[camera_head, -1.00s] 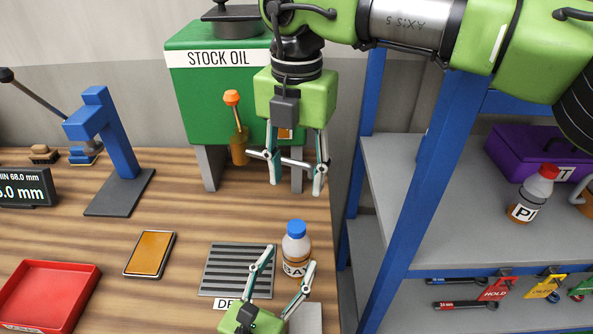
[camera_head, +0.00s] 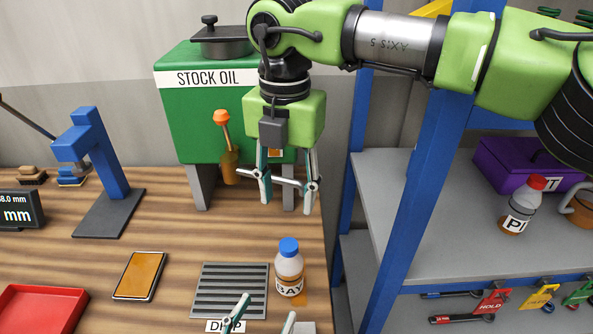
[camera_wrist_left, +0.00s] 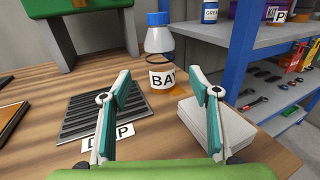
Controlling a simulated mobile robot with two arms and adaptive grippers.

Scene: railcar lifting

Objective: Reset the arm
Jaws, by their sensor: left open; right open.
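My left gripper (camera_head: 267,307) is open and empty at the bottom edge of the head view, on the near side of the bottle. Its two fingers also show in the left wrist view (camera_wrist_left: 160,74), apart, with nothing between them. The bottle with a blue cap (camera_head: 289,272) stands upright on the bench beside the drip grate (camera_head: 234,290), clear of the fingers. In the wrist view it shows beyond the fingertips (camera_wrist_left: 159,48). My right gripper (camera_head: 287,204) is open and empty, pointing down in front of the green stock oil tank (camera_head: 180,118).
A white block (camera_wrist_left: 215,125) lies near the left gripper's right finger. An orange-topped plate (camera_head: 140,276), a red tray (camera_head: 40,310) and a blue press (camera_head: 108,160) occupy the bench's left. A blue-posted shelf (camera_head: 420,190) stands right, holding a red-capped bottle (camera_head: 521,208) and a purple box (camera_head: 500,165).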

